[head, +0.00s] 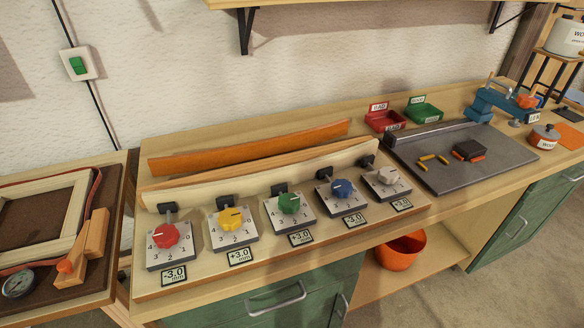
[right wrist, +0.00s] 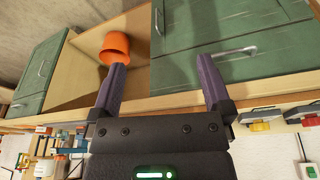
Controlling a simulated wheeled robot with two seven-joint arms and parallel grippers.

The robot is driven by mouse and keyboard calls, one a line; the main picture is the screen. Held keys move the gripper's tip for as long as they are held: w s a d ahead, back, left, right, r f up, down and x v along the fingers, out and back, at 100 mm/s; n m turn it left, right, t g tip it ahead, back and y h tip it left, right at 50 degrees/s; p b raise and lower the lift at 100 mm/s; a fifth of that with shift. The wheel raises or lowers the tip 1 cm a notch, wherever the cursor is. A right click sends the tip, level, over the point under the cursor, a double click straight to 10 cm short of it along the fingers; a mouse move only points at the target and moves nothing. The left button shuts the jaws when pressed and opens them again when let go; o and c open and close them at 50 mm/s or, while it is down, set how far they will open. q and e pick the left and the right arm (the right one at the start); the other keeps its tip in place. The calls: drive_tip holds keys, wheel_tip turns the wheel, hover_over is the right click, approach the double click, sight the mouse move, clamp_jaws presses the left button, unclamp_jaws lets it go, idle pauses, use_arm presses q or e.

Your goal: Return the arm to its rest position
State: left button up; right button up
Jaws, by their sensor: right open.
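My right gripper (right wrist: 165,85) shows in the right wrist view with its two purple fingers spread apart and nothing between them. Behind the fingers are the green cabinet front and the open shelf with an orange bucket (right wrist: 115,47). Neither gripper shows in the head view, and my left gripper is in no view. On the bench in the head view, a bent pale lath (head: 270,172) stands along the back of a row of dials. An orange-brown lath (head: 250,147) lies behind it.
Red (head: 165,236), yellow (head: 230,219), green, blue and white dials line the board, with small display plates in front. A dark grey plate (head: 460,165) with small orange pieces lies to the right. A wooden frame (head: 45,215) and a gauge (head: 18,284) are at far left.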

drive_tip(key=s+f+n+g+p, duration=0.15)
drive_tip(key=s+f, duration=0.25)
drive_tip(key=f, duration=1.1)
drive_tip(key=s+d+f+p, duration=0.2)
drive_tip(key=s+f, duration=0.6)
drive_tip(key=s, duration=0.5)
drive_tip(key=shift+d+f+g, duration=0.3)
drive_tip(key=shift+d+g, duration=0.05)
drive_tip(key=shift+d, duration=0.05)
